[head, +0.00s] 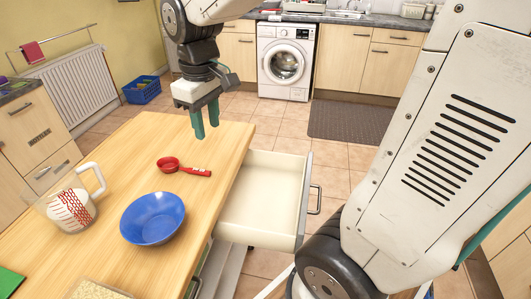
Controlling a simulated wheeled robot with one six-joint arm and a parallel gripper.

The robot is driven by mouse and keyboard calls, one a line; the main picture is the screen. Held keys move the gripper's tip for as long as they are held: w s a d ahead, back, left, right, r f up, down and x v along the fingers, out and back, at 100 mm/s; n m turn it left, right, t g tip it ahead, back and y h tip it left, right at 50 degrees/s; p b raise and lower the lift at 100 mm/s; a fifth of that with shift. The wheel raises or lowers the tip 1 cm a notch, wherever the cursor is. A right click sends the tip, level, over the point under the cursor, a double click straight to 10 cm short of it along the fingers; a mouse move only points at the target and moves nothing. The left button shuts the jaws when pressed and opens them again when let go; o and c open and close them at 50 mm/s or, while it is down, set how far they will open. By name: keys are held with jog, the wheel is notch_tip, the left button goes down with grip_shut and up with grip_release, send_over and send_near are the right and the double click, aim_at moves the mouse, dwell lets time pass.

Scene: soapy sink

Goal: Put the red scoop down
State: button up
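The red scoop (169,164) lies on the wooden tabletop, near the edge above the open drawer. Its round bowl is at the left and its handle points right. My gripper (205,122) is above and beyond the scoop in the head view, fingers pointing down. Its two teal fingers stand apart with a gap between them and nothing in it. The gripper is clear of the scoop.
A blue bowl (153,218) and a measuring jug (72,208) stand on the wooden table (120,153), nearer than the scoop. An open, empty drawer (265,196) juts out at the right. The tabletop's far end is bare.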

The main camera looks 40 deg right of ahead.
jog(key=s+d+m, duration=0.1)
jog(key=s+m, duration=0.3)
jog(key=s, duration=1.4)
jog(key=shift+d+r+t, duration=0.2)
jog(key=shift+r+t, duration=0.1)
jog(key=shift+r, duration=0.15)
